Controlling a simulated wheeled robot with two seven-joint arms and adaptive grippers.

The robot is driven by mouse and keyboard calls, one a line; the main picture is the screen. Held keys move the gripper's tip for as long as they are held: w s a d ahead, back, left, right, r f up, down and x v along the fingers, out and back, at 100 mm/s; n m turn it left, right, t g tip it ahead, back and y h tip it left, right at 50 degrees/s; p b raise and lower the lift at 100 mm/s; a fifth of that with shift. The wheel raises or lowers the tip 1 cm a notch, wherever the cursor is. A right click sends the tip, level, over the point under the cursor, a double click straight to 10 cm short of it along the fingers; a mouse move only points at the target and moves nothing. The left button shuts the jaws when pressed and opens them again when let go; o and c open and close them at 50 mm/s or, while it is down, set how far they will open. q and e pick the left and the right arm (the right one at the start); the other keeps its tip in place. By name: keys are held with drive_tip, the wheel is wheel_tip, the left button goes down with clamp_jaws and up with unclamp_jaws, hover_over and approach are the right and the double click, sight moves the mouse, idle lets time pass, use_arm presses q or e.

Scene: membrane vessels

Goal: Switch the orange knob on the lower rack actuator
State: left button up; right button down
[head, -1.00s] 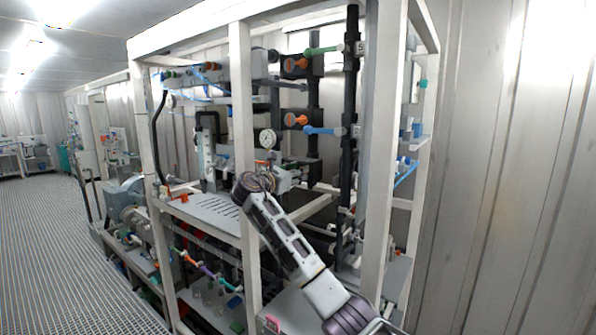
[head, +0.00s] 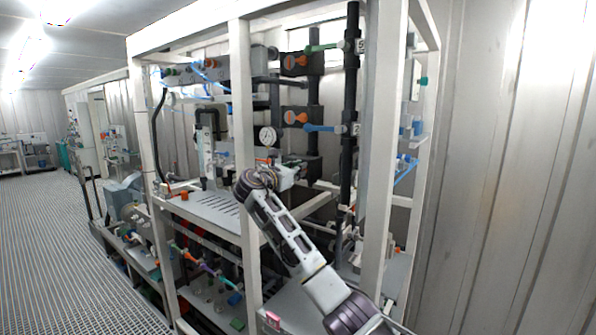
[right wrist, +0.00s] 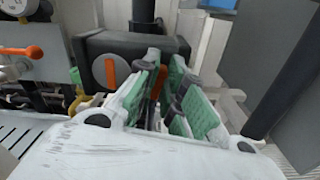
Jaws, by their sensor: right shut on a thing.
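My right gripper (right wrist: 170,88) has green pads and sits right in front of this box. An orange upright piece, seemingly the orange knob (right wrist: 158,84), shows between its fingers, which are shut on it. The fingers partly cover it, so its exact angle is unclear. In the head view my right gripper (head: 290,174) is inside the rack, below two upper actuators with orange discs. My left gripper is not in view.
A pressure gauge (head: 267,136) and an orange handle (right wrist: 20,52) are left of the gripper. A white frame post (head: 244,150) stands close to my arm. A dark vertical pipe (head: 350,120) is to the right. Blue handle (head: 322,129) is above.

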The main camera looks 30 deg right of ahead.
drive_tip(key=shift+m, duration=0.4)
drive_tip(key=shift+s+d+f+m+b, duration=0.15)
drive_tip(key=shift+m+b, duration=0.85)
drive_tip(key=shift+m, duration=1.5)
drive_tip(key=shift+s+a+f+m+b, duration=0.2)
drive_tip(key=shift+m+b, duration=0.8)
drive_tip(key=shift+m, duration=1.5)
drive_tip(key=shift+s+d+f+m+b, duration=0.2)
drive_tip(key=shift+m+b, duration=0.8)
drive_tip(key=shift+m, duration=1.5)
drive_tip(key=shift+w, duration=0.15)
drive_tip(key=shift+f, duration=0.1)
drive_tip(key=c, duration=1.5)
unclamp_jaws()
